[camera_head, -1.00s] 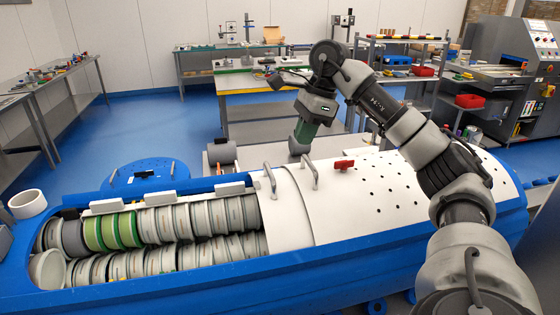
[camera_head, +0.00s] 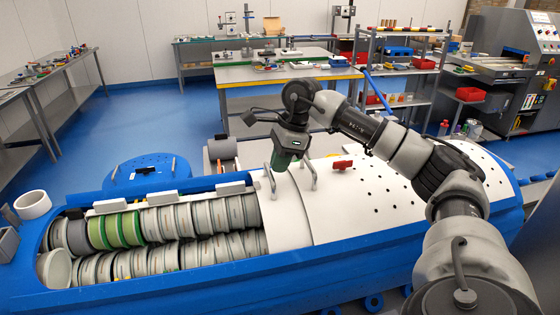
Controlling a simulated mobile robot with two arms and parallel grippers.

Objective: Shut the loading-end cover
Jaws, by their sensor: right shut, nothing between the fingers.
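The long blue machine (camera_head: 190,285) has a curved white loading-end cover (camera_head: 285,218) that stands slid to the right. The left end is open and shows rows of grey tubs (camera_head: 190,254) and green tubs (camera_head: 122,229). The cover carries a metal bar handle (camera_head: 269,181) near its left edge. A second handle (camera_head: 312,175) stands to its right. My right gripper (camera_head: 280,169) is shut and empty, pointing down between the two handles, close to the left one. I cannot tell whether it touches that handle. My left gripper is out of view.
White blocks (camera_head: 231,188) line the opening's back edge. A blue round lid (camera_head: 146,172) and workbenches stand behind. Blue floor is clear at left.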

